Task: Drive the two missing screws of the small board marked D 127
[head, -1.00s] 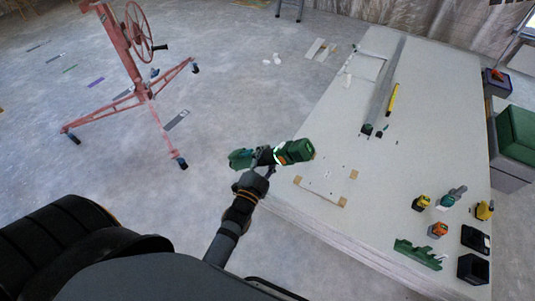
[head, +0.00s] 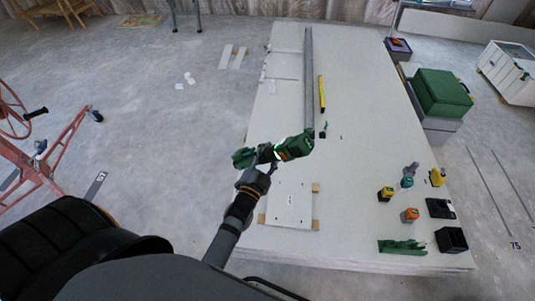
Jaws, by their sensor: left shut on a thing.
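My left gripper (head: 258,172) is shut on a green screwdriver (head: 292,148) with a dark body. It holds the tool above the near left part of the big board stack, over the far end of a small white board. The small board (head: 290,205) lies on wooden battens (head: 316,223) that stick out at its edges. Small dark marks show on it; its lettering and screw holes are too small to read. The tool and gripper hide part of its far edge. My right gripper is not in view.
The board stack (head: 365,90) carries a long metal rail (head: 308,75), a yellow level (head: 321,93), several tools, a green rack (head: 402,247) and a black bin (head: 451,240) at the right. A red lift (head: 50,165) stands on the floor at left. Floor between is clear.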

